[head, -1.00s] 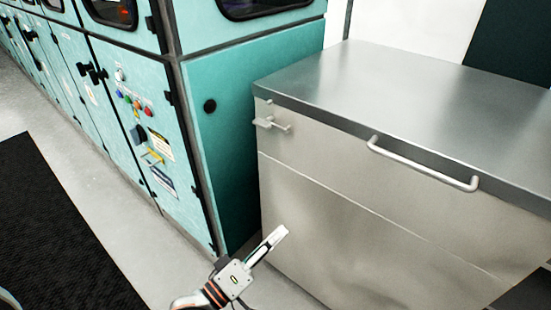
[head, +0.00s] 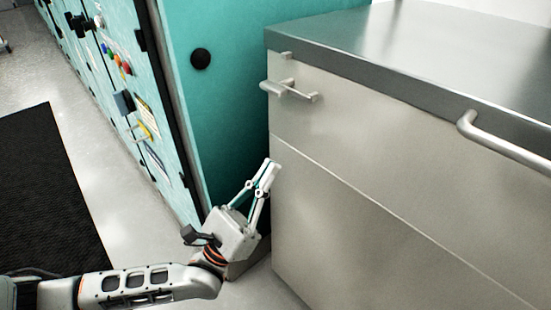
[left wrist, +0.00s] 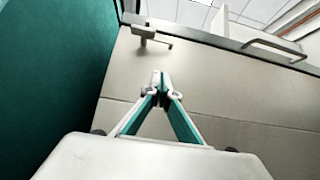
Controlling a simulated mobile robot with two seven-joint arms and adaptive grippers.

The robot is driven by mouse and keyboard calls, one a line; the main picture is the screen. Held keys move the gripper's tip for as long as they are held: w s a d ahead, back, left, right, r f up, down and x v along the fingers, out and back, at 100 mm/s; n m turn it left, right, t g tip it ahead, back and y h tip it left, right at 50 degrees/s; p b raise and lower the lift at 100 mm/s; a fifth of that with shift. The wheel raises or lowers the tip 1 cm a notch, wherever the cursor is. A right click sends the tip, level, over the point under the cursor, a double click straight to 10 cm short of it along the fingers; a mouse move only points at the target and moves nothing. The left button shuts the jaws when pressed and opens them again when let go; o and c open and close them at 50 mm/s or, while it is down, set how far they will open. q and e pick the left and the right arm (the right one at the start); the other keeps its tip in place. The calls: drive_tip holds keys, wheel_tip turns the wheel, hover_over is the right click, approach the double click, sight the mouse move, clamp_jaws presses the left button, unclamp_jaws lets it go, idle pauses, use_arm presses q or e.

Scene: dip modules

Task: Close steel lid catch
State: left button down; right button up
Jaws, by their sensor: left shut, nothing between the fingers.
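The steel lid catch (head: 290,91) is a small pale lever on the upper left of the chest's front, just under the lid's edge. It also shows in the left wrist view (left wrist: 150,35), above the fingertips. A small keeper (head: 286,56) sits above it by the steel lid (head: 400,50), which lies down on the chest. My left gripper (head: 270,166) is shut and empty, below the catch and apart from it, pointing up. Its closed tips show in the left wrist view (left wrist: 160,76). My right gripper is not in view.
The chest's front (head: 370,150) is pale metal with a lid handle (head: 510,140) at right. A teal cabinet (head: 215,110) stands close on the left, leaving a narrow gap. A black mat (head: 50,190) lies on the grey floor.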

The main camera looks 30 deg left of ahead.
sight(287, 91)
use_arm(q)
drive_tip(key=w+r, duration=0.2)
drive_tip(key=r, duration=0.1)
drive_tip(key=w+d+r, duration=0.1)
drive_tip(key=r, duration=0.2)
drive_tip(key=w+d+r, duration=0.1)
drive_tip(key=w+r, duration=0.1)
drive_tip(key=r, duration=0.2)
drive_tip(key=shift+w+p, duration=0.3)
drive_tip(key=shift+p, duration=0.05)
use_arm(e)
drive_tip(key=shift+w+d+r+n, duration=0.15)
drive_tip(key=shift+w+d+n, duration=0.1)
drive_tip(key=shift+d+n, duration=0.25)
use_arm(q)
drive_tip(key=shift+d+r, duration=0.1)
drive_tip(key=shift+r+n+t+y, duration=0.1)
drive_tip(key=shift+n+t+y, duration=0.2)
drive_tip(key=shift+n+y, duration=0.6)
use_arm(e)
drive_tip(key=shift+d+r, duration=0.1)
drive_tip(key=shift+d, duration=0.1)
use_arm(q)
drive_tip(key=shift+s+d+r+n+y+p, duration=0.1)
drive_tip(key=shift+d+r+n+y+p, duration=0.1)
drive_tip(key=shift+n+y+p, duration=0.35)
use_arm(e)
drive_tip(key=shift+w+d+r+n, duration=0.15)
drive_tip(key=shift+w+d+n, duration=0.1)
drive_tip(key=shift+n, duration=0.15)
